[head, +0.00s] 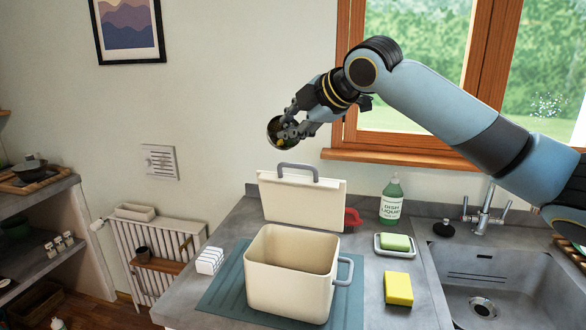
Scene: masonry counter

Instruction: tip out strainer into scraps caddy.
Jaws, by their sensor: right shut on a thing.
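The scraps caddy (285,295) is a cream bin standing on a teal mat on the counter. Its lid (310,205) stands upright and open at the back, and its inside looks empty from here. My right gripper (290,131) is shut on the strainer (273,127), a small dark round bowl. It holds the strainer well above the caddy, slightly left of its opening. The strainer is tilted, and something yellowish shows in it. The fingers hide part of the strainer. My left gripper is not in view.
A green dish liquid bottle (391,200), a green sponge on a dish (395,243) and a yellow sponge (398,289) are right of the caddy. A white ribbed item (209,261) is left of it. The sink (500,285) is at the right. A red item (352,217) sits behind the caddy.

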